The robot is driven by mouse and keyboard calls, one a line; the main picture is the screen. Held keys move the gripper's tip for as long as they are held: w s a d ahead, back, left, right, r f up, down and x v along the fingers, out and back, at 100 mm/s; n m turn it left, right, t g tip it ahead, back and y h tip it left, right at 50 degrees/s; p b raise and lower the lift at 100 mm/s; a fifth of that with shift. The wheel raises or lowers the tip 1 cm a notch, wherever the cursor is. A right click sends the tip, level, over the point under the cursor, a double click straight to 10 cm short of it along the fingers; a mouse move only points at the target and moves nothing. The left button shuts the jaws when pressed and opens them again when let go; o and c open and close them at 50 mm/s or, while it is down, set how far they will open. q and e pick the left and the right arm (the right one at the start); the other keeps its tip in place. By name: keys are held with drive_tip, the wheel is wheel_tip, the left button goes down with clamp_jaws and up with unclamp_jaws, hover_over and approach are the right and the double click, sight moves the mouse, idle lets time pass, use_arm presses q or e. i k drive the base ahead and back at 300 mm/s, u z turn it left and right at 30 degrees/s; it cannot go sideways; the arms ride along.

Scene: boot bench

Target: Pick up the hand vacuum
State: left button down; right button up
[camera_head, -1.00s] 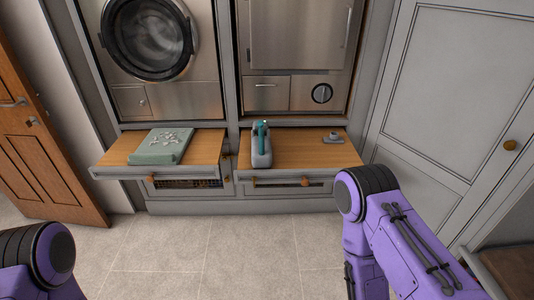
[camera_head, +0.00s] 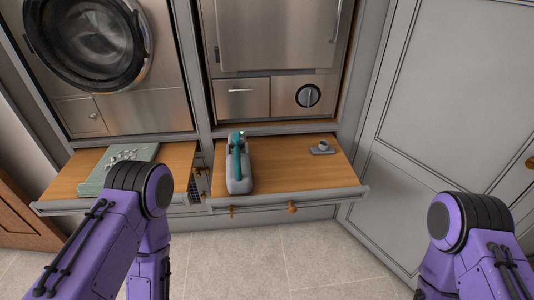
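The hand vacuum (camera_head: 239,172) is grey with a teal handle on top. It stands on the left part of the right pull-out wooden shelf (camera_head: 288,178), below the steel appliance. My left arm comes in from the lower left and my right arm from the lower right. Both arms show only their purple links and black joints. Neither gripper is in the picture, and nothing of mine touches the vacuum.
A small grey object (camera_head: 321,148) sits at the right of the same shelf. A folded green cloth or box (camera_head: 118,167) lies on the left pull-out shelf (camera_head: 176,162), partly behind my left arm. A washer door (camera_head: 88,42) is above. Tiled floor (camera_head: 240,262) is clear in front.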

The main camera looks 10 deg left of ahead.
sight(239, 171)
drive_tip(key=u, duration=0.25)
drive_tip(key=i, duration=0.8)
drive_tip(key=u, duration=0.5)
